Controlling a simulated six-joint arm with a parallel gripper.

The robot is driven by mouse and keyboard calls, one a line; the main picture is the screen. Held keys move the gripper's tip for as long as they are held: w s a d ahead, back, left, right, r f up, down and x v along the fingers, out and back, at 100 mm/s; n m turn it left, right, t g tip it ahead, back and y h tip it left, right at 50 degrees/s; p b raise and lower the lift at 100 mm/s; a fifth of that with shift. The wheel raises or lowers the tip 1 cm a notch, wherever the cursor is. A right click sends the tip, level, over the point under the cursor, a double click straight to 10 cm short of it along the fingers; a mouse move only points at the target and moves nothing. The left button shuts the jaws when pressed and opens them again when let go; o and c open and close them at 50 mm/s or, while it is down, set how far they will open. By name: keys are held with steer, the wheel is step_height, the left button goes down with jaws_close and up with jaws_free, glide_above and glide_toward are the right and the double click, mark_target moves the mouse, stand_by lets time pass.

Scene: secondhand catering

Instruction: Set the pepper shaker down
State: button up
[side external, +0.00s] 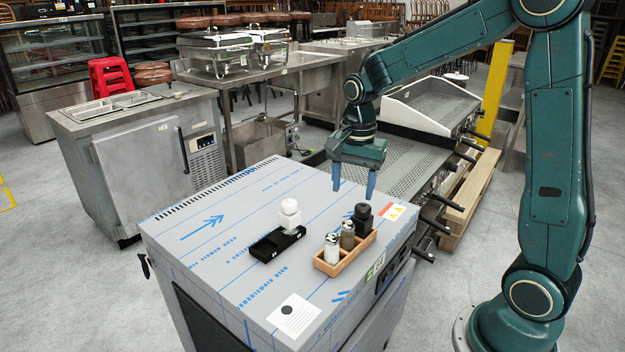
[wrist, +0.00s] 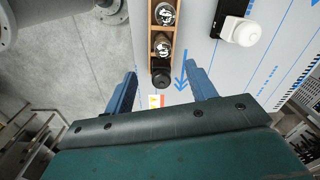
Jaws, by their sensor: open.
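A small wooden caddy (side external: 352,258) stands on the film-covered top of a steel cabinet. It holds a row: a pale shaker (side external: 331,249) with a metal top, a darker glass shaker (side external: 347,236) that looks like the pepper shaker, and a black mill (side external: 362,220). In the wrist view the pepper shaker (wrist: 163,47) sits mid-row, upright. A white mill (side external: 290,214) stands in a black tray (side external: 264,250) to the left. My gripper (side external: 353,190) is open and empty, above the caddy's black-mill end, with its fingers pointing down.
The cabinet top (side external: 205,250) is mostly clear to the left of the black tray. A paper label (side external: 293,313) lies near its front corner. A griddle (side external: 400,160) with projecting handles stands just behind the cabinet.

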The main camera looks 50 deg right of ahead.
steer(key=s+a+r+n+t, duration=0.2)
steer(key=s+a+r+n, duration=0.2)
steer(key=s+n, duration=0.3)
steer(key=s+a+r+n+t, duration=0.3)
steer(key=s+n, duration=0.5)
steer(key=s, duration=0.3)
steer(key=shift+s+a+r, duration=0.35)
steer(key=shift+a+r, duration=0.15)
steer(key=shift+r, duration=0.55)
